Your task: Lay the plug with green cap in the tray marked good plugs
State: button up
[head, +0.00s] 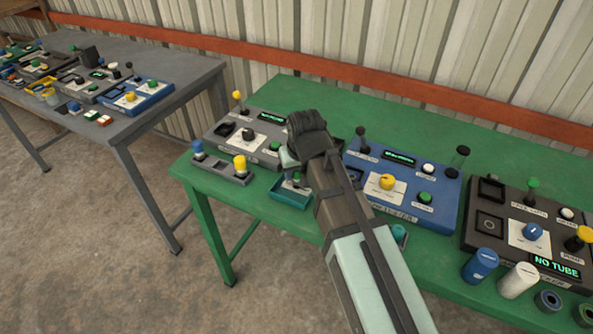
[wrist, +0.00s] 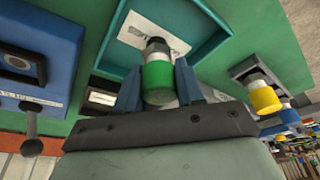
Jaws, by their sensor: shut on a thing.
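The plug with green cap (wrist: 158,78) is held between the two fingers of my gripper (wrist: 158,84) in the wrist view. Its dark, nut-like end points away from the gripper, over the tray. In the head view the plug (head: 297,179) shows small below my gripper (head: 294,172). The teal tray (head: 290,202) lies right under it on the green table; it also shows in the wrist view (wrist: 206,54). I cannot tell whether the plug touches the tray floor.
A grey rack (head: 222,171) holding blue-capped and yellow-capped plugs stands left of the tray. A grey control box (head: 233,142) stands behind, a blue one (head: 405,200) to the right. A dark box (head: 485,232) and loose cylinders are further right. Another table (head: 150,60) stands left.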

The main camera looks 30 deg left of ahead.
jog(key=shift+f, duration=0.15)
jog(key=o, duration=1)
jog(key=shift+o, duration=0.2)
jog(key=v, duration=1.2)
